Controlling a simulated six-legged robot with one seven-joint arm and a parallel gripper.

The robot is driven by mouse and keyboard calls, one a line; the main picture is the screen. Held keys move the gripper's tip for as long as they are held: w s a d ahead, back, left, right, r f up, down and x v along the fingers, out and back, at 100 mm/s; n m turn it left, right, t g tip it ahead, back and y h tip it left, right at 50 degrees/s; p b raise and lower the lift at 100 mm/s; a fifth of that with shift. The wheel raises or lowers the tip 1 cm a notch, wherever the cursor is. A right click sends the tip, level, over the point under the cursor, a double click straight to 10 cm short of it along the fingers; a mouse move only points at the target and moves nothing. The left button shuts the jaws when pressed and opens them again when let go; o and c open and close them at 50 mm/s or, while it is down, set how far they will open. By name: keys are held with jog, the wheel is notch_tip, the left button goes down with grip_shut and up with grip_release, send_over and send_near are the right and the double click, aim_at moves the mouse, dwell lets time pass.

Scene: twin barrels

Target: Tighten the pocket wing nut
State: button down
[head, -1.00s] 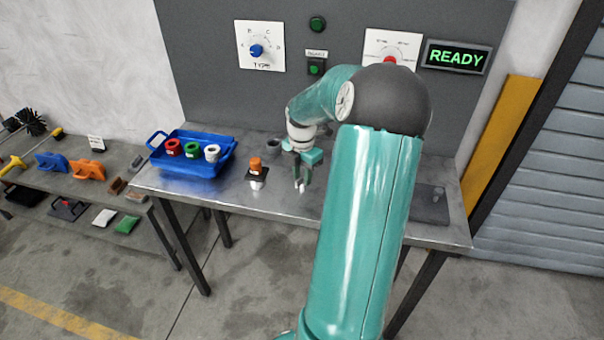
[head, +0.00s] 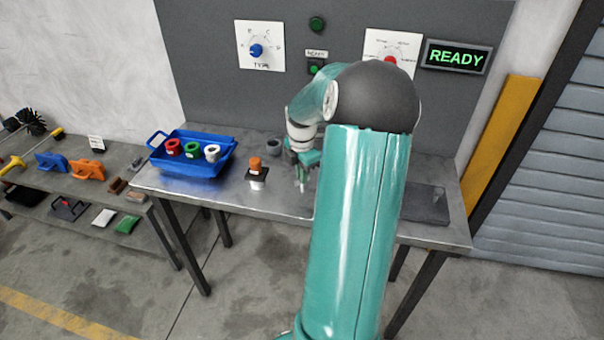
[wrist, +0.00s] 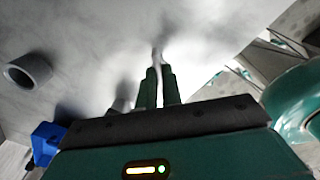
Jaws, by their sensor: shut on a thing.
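My gripper (head: 302,181) points down over the metal bench, right of the orange-topped piece. In the wrist view its green fingers (wrist: 158,72) are close together, shut on a thin pale grey piece (wrist: 157,54). This piece may be the pocket wing nut, but it is too blurred to tell. In the head view the fingers hide most of it. I cannot make out a pocket or a thread around it.
A blue tray (head: 222,168) with red, green and white ringed pieces stands at the bench's left. An orange-topped piece (head: 256,163) on a dark base stands between tray and gripper. A grey cup (wrist: 27,73) is nearby. Behind are a dial panel (head: 259,47) and a READY sign (head: 456,57).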

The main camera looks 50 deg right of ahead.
jog(key=m, duration=1.1)
jog(key=shift+w+m, duration=0.1)
jog(key=shift+m, duration=0.3)
jog(key=m, duration=1)
jog(key=shift+m, duration=0.4)
jog(key=m, duration=1.2)
jog(key=shift+r+m, duration=0.1)
jog(key=shift+m, duration=0.3)
jog(key=m, duration=1)
